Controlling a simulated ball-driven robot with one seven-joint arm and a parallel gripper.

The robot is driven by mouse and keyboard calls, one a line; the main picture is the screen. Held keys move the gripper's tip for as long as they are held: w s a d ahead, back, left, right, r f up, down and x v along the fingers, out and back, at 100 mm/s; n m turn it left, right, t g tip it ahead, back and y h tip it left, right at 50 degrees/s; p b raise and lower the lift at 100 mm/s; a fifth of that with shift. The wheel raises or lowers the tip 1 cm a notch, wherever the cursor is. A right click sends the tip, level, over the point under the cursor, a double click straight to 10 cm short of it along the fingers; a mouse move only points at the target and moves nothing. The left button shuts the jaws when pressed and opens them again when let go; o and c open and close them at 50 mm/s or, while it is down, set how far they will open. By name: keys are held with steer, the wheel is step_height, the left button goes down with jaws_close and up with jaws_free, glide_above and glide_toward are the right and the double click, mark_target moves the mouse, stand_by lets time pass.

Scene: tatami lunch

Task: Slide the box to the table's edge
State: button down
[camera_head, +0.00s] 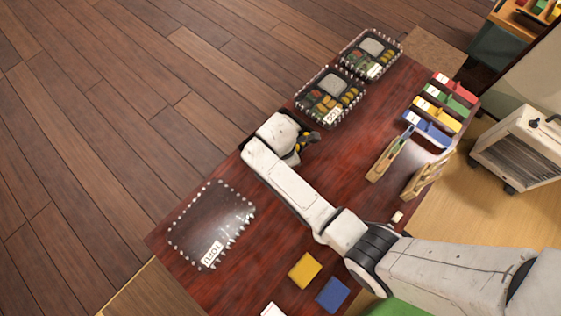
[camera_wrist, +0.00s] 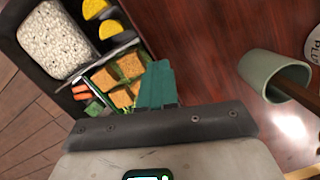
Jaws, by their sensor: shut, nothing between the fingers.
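A lunch box with food (camera_head: 328,97) stands near the table's long left edge, with a name label on its near side. Its rice and orange pieces show at the upper left of the wrist view (camera_wrist: 62,42). A second food box (camera_head: 371,54) stands beyond it at the far end. A clear-topped dark box (camera_head: 212,222), labelled TORU, lies at the near left end. My gripper (camera_head: 308,138) is shut and empty, low over the table just nearer than the middle food box. Its teal fingertip (camera_wrist: 155,85) appears beside the box's corner; contact cannot be told.
The dark red table (camera_head: 340,200) has bare wood around its middle. A grey-green cup (camera_wrist: 268,82) is right of my fingers in the wrist view. Wooden holders (camera_head: 388,158) and coloured items (camera_head: 440,105) line the right side. A white heater (camera_head: 525,145) stands off the table.

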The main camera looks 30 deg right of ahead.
steer(key=shift+s+f, duration=0.1)
steer(key=shift+f, duration=0.3)
steer(key=shift+s+f, duration=0.1)
steer(key=shift+a+p, duration=0.35)
steer(key=shift+a, duration=0.15)
steer(key=shift+a+f, duration=0.1)
steer(key=shift+a, duration=0.2)
steer(key=shift+a+r+p, duration=0.2)
steer(key=shift+r+p, duration=0.65)
steer(key=shift+p, duration=0.2)
steer(key=shift+a+r+p, duration=0.1)
steer(key=shift+r+p, duration=0.05)
steer(key=shift+p, duration=0.35)
steer(key=a, duration=0.7)
steer(key=w+a, duration=0.1)
steer(key=a, duration=0.3)
steer(key=shift+a, duration=0.35)
